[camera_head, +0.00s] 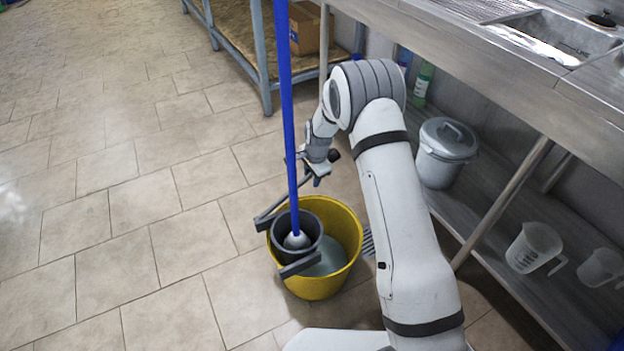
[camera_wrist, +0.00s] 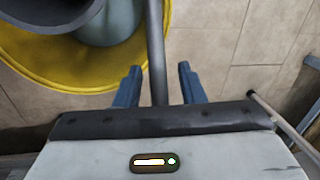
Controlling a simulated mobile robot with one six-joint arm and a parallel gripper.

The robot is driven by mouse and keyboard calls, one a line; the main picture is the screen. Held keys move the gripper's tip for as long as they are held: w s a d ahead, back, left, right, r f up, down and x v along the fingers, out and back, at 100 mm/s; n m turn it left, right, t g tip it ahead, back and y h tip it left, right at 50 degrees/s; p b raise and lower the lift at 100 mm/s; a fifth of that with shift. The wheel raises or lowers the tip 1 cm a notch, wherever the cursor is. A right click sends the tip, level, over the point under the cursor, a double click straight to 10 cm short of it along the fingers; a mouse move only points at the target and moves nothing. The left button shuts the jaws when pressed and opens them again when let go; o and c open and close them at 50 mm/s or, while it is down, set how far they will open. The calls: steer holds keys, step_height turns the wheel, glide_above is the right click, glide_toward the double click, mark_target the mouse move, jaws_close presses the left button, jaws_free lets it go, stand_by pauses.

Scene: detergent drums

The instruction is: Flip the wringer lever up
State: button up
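A yellow bucket (camera_head: 350,225) stands on the tiled floor with a dark grey wringer (camera_head: 282,250) set in it. The wringer lever (camera_head: 285,200) is a thin grey bar slanting up from the wringer's left side to my gripper (camera_head: 318,178). In the wrist view, the lever (camera_wrist: 156,45) runs between the two blue fingers of my gripper (camera_wrist: 160,82). The fingers are apart, with a gap on each side of the bar. The yellow bucket rim (camera_wrist: 60,82) shows at upper left there. The lever's end under the gripper body is hidden.
A blue mop handle (camera_head: 287,110) stands upright in the wringer, close to the left of my gripper. A steel sink bench (camera_head: 500,60) with a lower shelf holding a lidded pot (camera_head: 446,155) and jugs (camera_head: 533,247) is on the right. The floor at left is clear.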

steer(key=shift+f, duration=0.3)
jaws_close()
stand_by(0.5)
